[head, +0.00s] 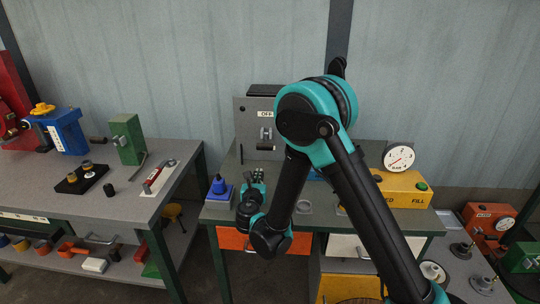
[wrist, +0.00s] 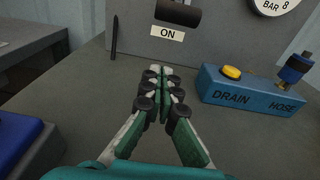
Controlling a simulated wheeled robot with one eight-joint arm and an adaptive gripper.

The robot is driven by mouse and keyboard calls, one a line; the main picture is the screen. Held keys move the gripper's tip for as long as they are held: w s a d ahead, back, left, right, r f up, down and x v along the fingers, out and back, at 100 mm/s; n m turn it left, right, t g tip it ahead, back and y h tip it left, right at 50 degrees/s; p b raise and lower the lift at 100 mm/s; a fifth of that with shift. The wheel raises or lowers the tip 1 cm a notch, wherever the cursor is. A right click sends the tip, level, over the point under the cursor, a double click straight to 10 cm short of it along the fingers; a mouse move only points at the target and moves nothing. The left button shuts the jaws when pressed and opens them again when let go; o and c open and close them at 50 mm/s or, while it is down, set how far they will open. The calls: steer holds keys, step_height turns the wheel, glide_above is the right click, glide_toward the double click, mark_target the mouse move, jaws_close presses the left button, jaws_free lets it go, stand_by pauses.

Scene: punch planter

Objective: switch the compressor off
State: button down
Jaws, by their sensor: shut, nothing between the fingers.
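A grey upright panel (head: 246,118) stands at the back of the middle bench. It has a white OFF label (head: 265,113) high on its face, with a light metal bracket (head: 266,133) below it. The wrist view shows a dark cylindrical handle (wrist: 178,12) right above a white ON label (wrist: 167,32). My gripper (head: 258,176) is low over the bench in front of the panel. In the wrist view my gripper (wrist: 160,75) has its fingertips together, empty, below the ON label and apart from the handle. My arm hides the panel's right part in the head view.
A blue DRAIN HOSE box (wrist: 250,92) with a yellow button (wrist: 232,72) sits right of my fingers. A blue block (head: 218,189) stands left of my gripper. A yellow FILL box (head: 403,190) and a gauge (head: 398,157) stand to the right. Bare bench lies below the panel.

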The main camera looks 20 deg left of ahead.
mark_target(265, 141)
stand_by(0.3)
steer(key=x, duration=0.9)
steer(key=shift+w, duration=0.15)
step_height(265, 141, up, 2)
steer(key=shift+a+r, duration=0.1)
steer(key=shift+r, duration=0.85)
steer(key=shift+s, duration=0.2)
steer(key=shift+s+r+g, duration=0.1)
steer(key=shift+r+g, duration=0.1)
steer(key=shift+g, duration=0.1)
